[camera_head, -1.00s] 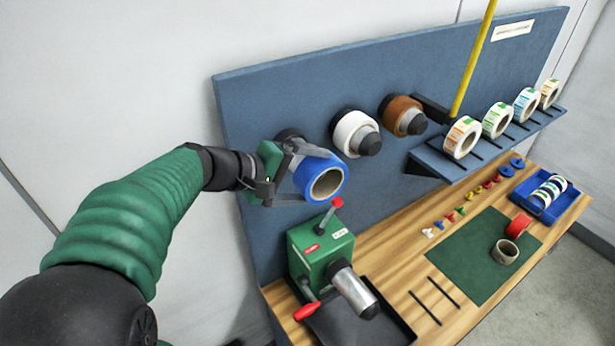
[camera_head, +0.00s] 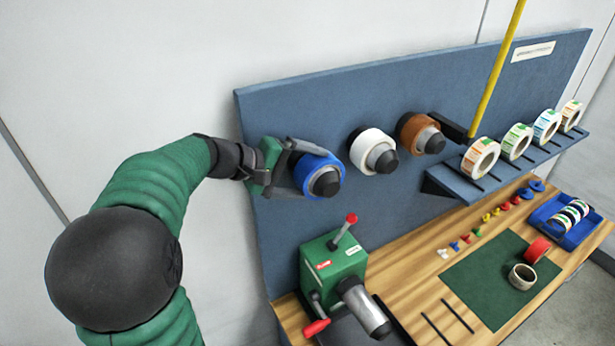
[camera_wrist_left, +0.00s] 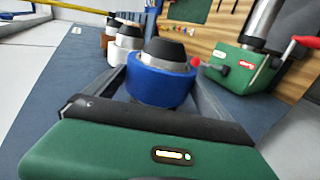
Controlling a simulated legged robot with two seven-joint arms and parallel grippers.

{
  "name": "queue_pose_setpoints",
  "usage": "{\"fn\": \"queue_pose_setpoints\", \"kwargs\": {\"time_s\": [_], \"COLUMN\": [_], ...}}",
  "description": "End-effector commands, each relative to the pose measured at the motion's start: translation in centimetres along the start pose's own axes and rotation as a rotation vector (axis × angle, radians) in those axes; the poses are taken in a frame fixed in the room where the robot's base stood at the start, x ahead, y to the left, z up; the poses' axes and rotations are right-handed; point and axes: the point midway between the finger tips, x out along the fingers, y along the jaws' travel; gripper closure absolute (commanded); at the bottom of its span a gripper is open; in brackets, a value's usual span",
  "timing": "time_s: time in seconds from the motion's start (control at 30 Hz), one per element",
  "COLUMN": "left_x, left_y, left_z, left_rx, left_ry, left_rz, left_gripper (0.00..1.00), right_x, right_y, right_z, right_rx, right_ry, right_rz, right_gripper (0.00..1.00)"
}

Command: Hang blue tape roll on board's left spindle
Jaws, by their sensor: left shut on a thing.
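The blue tape roll (camera_head: 311,168) is around the left spindle (camera_head: 327,181) of the blue board (camera_head: 300,105), with the spindle's dark cap showing through its front. In the left wrist view the blue tape roll (camera_wrist_left: 160,86) also rings the spindle's dark cap and pale shaft (camera_wrist_left: 168,50). My left gripper (camera_head: 296,170) is shut on the roll, one finger on either side of it. Whether the roll touches the board behind is hidden. My right gripper is not in view.
White (camera_head: 366,146) and brown (camera_head: 413,129) rolls hang on spindles to the right. A green device (camera_head: 331,269) with a red-knobbed lever stands on the wooden bench (camera_head: 400,275) below. A shelf (camera_head: 500,163) holds several label rolls beside a yellow rod (camera_head: 497,70).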

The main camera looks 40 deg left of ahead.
Motion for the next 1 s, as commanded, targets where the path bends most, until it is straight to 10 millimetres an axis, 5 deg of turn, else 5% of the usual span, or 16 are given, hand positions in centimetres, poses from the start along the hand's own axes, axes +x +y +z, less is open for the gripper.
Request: {"fn": "queue_pose_setpoints", "kwargs": {"time_s": [0.47,0.5,0.57,1.0], "left_x": [0.02,0.03,0.03,-0.08], "left_y": [0.03,0.02,0.02,0.03], "left_z": [-1.07,-1.06,-1.04,-0.99], "left_rx": [-0.001,-0.001,-0.001,-0.001], "left_ry": [0.000,0.000,0.000,-0.001], "left_rz": [0.002,0.002,0.002,0.003], "left_gripper": [0.77,0.06,0.00,0.00], "right_x": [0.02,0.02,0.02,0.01], "right_y": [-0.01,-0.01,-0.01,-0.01], "right_z": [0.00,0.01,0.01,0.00], "right_rx": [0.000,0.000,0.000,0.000], "right_ry": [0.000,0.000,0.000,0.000], "right_rz": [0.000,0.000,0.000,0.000], "right_gripper": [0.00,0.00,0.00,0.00]}}
